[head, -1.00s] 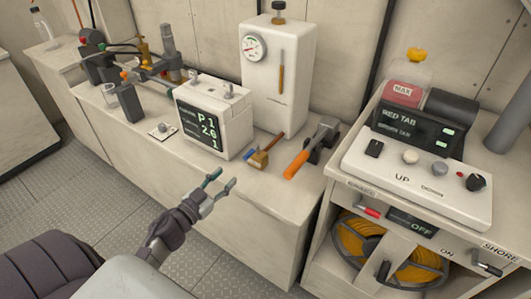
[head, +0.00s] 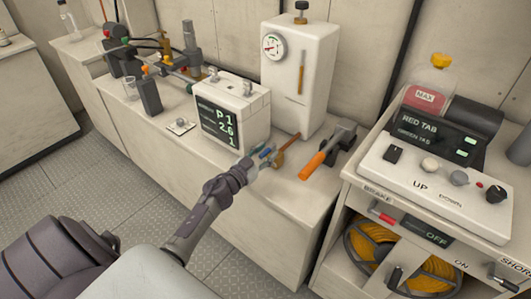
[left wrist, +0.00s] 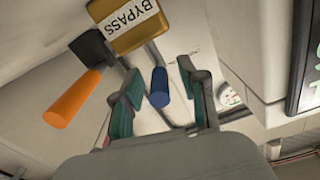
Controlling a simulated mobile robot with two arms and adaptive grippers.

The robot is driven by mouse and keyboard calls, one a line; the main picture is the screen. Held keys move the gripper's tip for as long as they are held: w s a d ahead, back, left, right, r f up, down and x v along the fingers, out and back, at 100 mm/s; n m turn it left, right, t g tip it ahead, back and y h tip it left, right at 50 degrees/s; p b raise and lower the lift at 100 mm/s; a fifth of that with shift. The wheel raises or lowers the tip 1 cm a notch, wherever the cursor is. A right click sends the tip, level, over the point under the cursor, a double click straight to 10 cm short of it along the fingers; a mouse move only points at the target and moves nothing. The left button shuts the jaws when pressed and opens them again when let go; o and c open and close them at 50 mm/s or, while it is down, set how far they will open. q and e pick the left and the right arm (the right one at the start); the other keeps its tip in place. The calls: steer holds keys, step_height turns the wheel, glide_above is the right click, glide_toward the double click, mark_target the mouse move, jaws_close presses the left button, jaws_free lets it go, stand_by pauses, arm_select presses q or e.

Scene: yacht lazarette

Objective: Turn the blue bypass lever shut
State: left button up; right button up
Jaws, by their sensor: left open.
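The blue bypass lever (left wrist: 158,86) shows in the left wrist view as a short blue grip on a metal rod below a brass valve body (left wrist: 128,28) labelled BYPASS. In the head view, the lever (head: 266,152) is small and partly covered by my left gripper (head: 260,160). In the left wrist view, my left gripper (left wrist: 160,76) is open, with one teal-padded finger on each side of the blue grip. Gaps show on both sides, so it does not appear clamped. The right gripper is not in view.
An orange-handled tool or lever (head: 313,164) with a dark head lies close right of the valve. A white display box (head: 232,115) stands left, and a tall white gauge unit (head: 300,75) behind. The control console (head: 430,175) is at the right.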

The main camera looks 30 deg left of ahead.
arm_select(q)
jaws_close()
